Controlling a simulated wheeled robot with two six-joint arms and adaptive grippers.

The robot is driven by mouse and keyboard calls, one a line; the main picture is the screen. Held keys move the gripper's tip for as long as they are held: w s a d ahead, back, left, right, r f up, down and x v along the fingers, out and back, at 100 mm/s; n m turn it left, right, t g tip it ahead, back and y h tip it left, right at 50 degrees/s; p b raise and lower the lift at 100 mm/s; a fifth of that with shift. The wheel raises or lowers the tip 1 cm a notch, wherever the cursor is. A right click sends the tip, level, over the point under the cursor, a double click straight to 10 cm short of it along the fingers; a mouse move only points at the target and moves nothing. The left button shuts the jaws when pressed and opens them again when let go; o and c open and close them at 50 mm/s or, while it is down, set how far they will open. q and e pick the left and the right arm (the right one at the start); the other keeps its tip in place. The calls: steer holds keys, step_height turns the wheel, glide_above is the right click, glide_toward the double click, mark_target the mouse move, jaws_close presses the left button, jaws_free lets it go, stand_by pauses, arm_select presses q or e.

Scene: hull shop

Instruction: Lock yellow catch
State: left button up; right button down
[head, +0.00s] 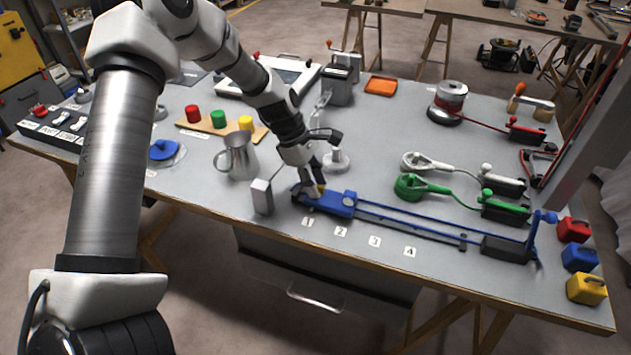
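A blue sliding block (340,204) sits at the left end of a blue two-rail track on the grey workbench, beside the number labels 1 to 4. A small yellow part, probably the yellow catch (320,188), shows on top of the block's left half, partly hidden by my fingers. My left gripper (313,188) points down onto it, its fingertips at or very near the yellow part. The fingers overlap it, so I cannot tell whether they are shut on it. My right gripper is not in view.
A grey upright box (262,197) and a metal jug (237,157) stand left of the gripper. Green (412,186) and white (418,161) handled tools lie to the right. Red, blue and yellow blocks (586,289) line the right edge. The bench's front edge is close below the track.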

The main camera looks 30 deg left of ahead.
arm_select(q)
steer(key=shift+s+r, duration=0.1)
steer(key=shift+s, duration=0.05)
jaws_close()
steer(key=m+g+p, duration=0.1)
steer(key=m+p, duration=0.1)
steer(key=m, duration=0.1)
steer(key=shift+p, duration=0.3)
steer(key=m+g+p, duration=0.1)
steer(key=m, duration=0.3)
steer(key=shift+g+p, duration=0.3)
steer(key=shift+p, duration=0.1)
steer(key=m, duration=0.1)
steer(key=m+g+p, duration=0.1)
steer(key=m, duration=0.1)
steer(key=m+y, duration=0.1)
steer(key=m, duration=0.1)
steer(key=shift+w+d+g+p, duration=0.1)
steer(key=shift+w+g+p, duration=0.2)
steer(key=shift+g, duration=0.1)
steer(key=m+y, duration=0.1)
steer(key=m, duration=0.2)
steer(key=m+g+y+p, duration=0.1)
steer(key=m, duration=0.2)
steer(key=shift+d+f, duration=0.1)
steer(key=shift+f, duration=0.1)
